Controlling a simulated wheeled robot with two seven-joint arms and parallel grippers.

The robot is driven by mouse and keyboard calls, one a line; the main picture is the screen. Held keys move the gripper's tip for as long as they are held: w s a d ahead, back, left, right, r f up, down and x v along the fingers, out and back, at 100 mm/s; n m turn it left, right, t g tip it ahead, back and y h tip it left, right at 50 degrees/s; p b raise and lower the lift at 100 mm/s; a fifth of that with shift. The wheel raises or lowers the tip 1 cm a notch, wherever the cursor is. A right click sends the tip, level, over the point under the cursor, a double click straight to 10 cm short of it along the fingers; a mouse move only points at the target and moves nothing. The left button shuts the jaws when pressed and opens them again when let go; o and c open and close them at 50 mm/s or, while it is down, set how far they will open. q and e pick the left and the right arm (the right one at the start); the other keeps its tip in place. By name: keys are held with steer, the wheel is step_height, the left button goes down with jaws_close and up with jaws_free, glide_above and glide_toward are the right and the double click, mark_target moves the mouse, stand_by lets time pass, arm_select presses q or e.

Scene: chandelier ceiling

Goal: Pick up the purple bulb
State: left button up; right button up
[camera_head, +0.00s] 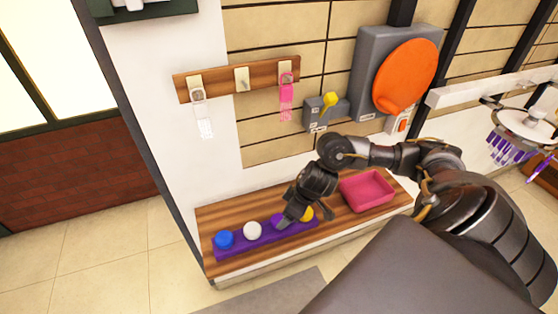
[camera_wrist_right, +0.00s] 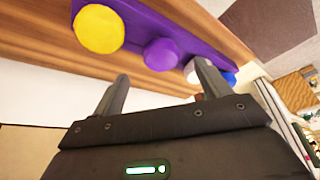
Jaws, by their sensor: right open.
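The purple bulb (camera_head: 278,221) sits in a purple holder (camera_head: 240,247) on the wooden shelf. In the head view my right gripper (camera_head: 288,216) is down over it and hides part of it. In the right wrist view the purple bulb (camera_wrist_right: 160,53) shows ahead of the open, empty right gripper (camera_wrist_right: 161,76), between its two fingers in the picture. Whether a finger touches it I cannot tell. My left gripper is not in view.
A yellow bulb (camera_head: 306,213) stands right of the purple one; a white bulb (camera_head: 252,230) and a blue bulb (camera_head: 224,239) stand left. A pink tray (camera_head: 368,190) lies right on the shelf. The wall behind carries a hook rack (camera_head: 230,79) and a grey panel with an orange disc (camera_head: 405,75).

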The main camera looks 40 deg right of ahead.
mark_target(280, 220)
steer(key=shift+x, duration=2.9)
steer(key=shift+a+r, duration=0.1)
steer(key=shift+c, duration=0.3)
steer(key=c, duration=1)
